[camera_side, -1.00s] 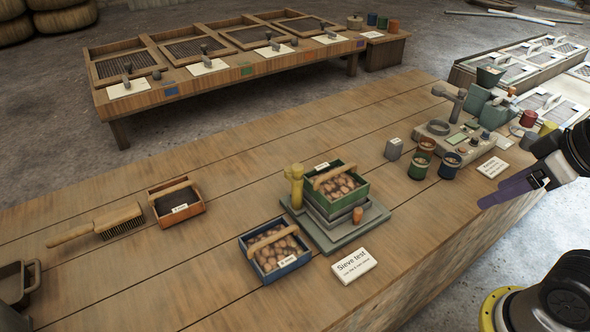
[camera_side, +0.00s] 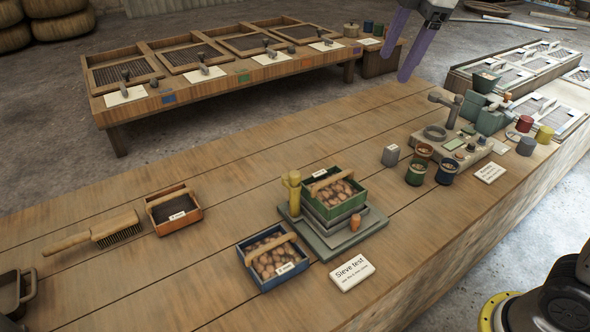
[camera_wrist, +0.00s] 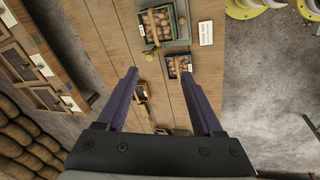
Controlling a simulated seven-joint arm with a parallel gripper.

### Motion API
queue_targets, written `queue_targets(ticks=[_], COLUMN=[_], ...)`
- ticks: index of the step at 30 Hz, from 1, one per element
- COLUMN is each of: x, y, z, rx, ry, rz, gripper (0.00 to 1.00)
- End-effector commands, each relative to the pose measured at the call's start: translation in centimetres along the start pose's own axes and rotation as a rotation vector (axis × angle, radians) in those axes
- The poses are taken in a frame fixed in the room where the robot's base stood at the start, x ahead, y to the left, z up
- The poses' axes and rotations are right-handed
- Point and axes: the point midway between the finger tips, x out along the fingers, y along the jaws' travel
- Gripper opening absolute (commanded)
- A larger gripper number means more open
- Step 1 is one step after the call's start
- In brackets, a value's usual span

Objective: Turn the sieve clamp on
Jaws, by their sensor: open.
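The sieve test stand (camera_side: 315,237) is a grey-green base on the bench with a stacked sieve. A green tray (camera_side: 347,205) of brown lumps with a wooden handle sits on top. A yellow upright lever (camera_side: 293,191), which looks like the clamp, stands at the stack's left side. A small orange knob (camera_side: 355,222) is at its right. In the wrist view the stand (camera_wrist: 180,43) and the yellow lever (camera_wrist: 149,57) show beyond the fingertips. My gripper (camera_side: 397,60) has purple fingers, is open and empty, and hangs high and well apart from the stand; its fingers also fill the wrist view (camera_wrist: 159,75).
A blue tray (camera_side: 270,262) of lumps stands close left of the stand, with an orange tray (camera_side: 172,208) and a brush (camera_side: 95,233) farther left. A label (camera_side: 352,273) lies in front. Cups (camera_side: 416,172) and a device (camera_side: 455,150) are at right.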

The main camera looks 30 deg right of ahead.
Motion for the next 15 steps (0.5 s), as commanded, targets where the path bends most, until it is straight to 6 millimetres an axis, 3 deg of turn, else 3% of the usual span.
queue_targets(ticks=[1,6,12,15], x=[1.2,5.5,12.7,16.4], y=[1.6,5.5,8.3,8.8], z=[-1.2,-4.8,-8.7,-10.1], rx=[-0.048,-0.185,-0.272,-0.288], ry=[-0.006,-0.020,-0.038,-0.047], rz=[-0.022,-0.089,-0.167,-0.202], gripper=[0.68,0.68,0.68,0.68])
